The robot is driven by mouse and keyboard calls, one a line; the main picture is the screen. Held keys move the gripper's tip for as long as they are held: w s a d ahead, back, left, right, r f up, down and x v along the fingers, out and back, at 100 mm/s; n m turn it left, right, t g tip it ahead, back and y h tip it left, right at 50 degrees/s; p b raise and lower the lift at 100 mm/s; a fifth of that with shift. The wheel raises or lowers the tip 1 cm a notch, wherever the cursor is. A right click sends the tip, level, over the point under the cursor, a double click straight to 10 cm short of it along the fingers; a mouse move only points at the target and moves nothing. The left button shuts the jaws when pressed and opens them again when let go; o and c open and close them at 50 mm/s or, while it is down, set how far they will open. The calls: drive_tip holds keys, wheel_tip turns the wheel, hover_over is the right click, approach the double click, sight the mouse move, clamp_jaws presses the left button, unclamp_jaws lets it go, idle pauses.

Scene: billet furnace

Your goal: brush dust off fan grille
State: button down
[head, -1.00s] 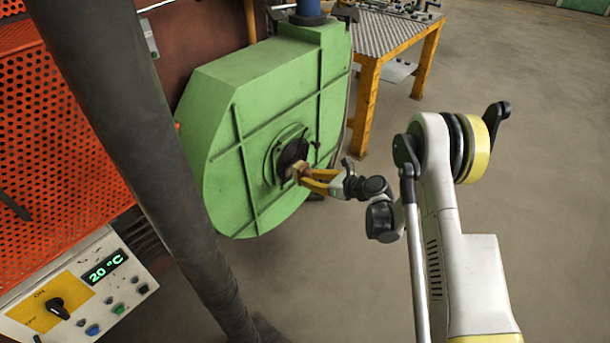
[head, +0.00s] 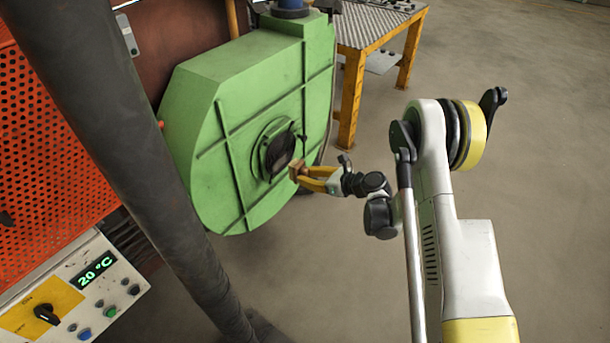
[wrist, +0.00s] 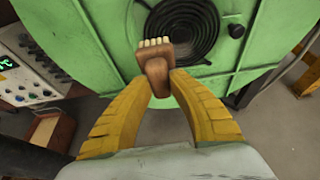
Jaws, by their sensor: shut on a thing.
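The fan grille (head: 279,152) is a dark round opening in the face of the green fan housing (head: 225,95). In the wrist view the grille (wrist: 190,28) shows concentric dark rings. My gripper (head: 302,176) has yellow fingers shut on a wooden brush (wrist: 160,68) with pale bristles. In the wrist view the fingers (wrist: 158,95) meet at its handle, and the bristles point up over the lower left part of the grille. In the head view the brush (head: 296,168) stands a little off the housing, right of and below the grille. No dust can be made out.
A dark thick pipe (head: 130,150) crosses the left foreground. A control panel (head: 75,290) reading 20 °C stands at lower left, beside an orange perforated screen (head: 50,150). A yellow-framed metal table (head: 375,30) stands behind. The floor at right is open.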

drive_tip(key=shift+f, duration=0.1)
drive_tip(key=shift+w+a+f, duration=0.75)
drive_tip(key=shift+a+f, duration=0.2)
drive_tip(key=shift+w+a+f, duration=0.7)
drive_tip(key=shift+a+f, duration=0.2)
drive_tip(key=shift+f, duration=0.1)
drive_tip(key=shift+w+a+f, duration=0.75)
drive_tip(key=shift+a+f, duration=0.2)
drive_tip(key=shift+w+a, duration=0.65)
drive_tip(key=shift+a, duration=0.2)
drive_tip(key=shift+w+d, duration=2.4)
drive_tip(key=shift+w, duration=0.65)
drive_tip(key=s+a, duration=0.4)
drive_tip(key=s, duration=0.2)
drive_tip(key=shift+a, duration=0.4)
